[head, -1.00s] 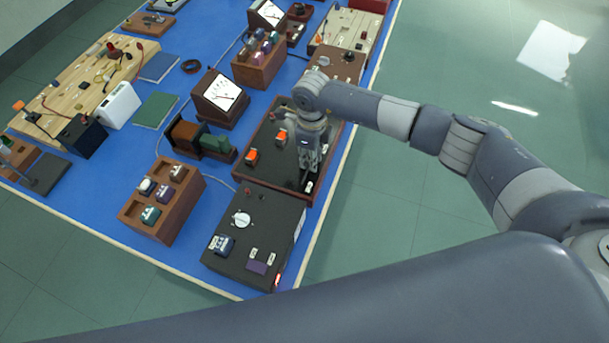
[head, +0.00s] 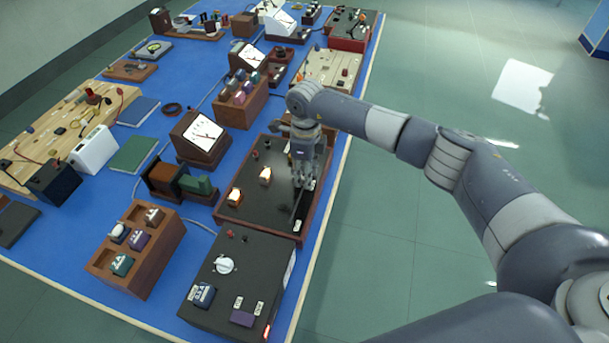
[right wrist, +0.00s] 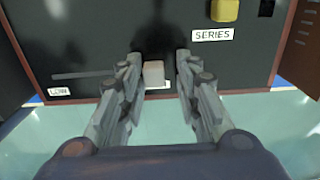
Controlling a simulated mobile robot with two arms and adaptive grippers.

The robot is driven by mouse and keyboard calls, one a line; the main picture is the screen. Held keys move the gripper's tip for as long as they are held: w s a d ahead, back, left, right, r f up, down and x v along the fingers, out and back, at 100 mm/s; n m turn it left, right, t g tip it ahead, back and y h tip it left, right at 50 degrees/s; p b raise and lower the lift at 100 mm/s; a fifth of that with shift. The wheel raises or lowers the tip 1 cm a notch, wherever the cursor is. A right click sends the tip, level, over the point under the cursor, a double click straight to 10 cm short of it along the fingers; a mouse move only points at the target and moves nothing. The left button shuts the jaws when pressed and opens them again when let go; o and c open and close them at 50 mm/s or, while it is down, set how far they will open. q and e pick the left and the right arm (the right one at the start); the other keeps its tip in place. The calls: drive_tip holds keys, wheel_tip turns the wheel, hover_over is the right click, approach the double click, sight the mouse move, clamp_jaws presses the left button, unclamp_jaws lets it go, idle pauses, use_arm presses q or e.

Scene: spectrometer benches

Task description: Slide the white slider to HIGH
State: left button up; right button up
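The white slider (right wrist: 153,74) stands on the dark panel (head: 262,207) in a brown wooden frame. In the right wrist view it sits at the right end of its slot (right wrist: 85,74), away from the LOW label (right wrist: 60,91) at the slot's left. A white label behind the slider is partly hidden and unreadable. My right gripper (right wrist: 158,60) is open, with one finger on each side of the slider and small gaps visible. In the head view my right gripper (head: 303,180) is low over the panel and hides the slider. My left gripper is not in view.
Two orange lamps (head: 265,176) glow on the panel, left of my right gripper. A black box with a white dial (head: 224,265) stands in front. A meter (head: 203,133) and a wooden block rack (head: 137,250) stand left. Open floor lies right of the blue bench.

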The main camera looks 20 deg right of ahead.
drive_tip(key=shift+f, duration=0.1)
wheel_tip(320, 180, up, 12)
idle(0.7)
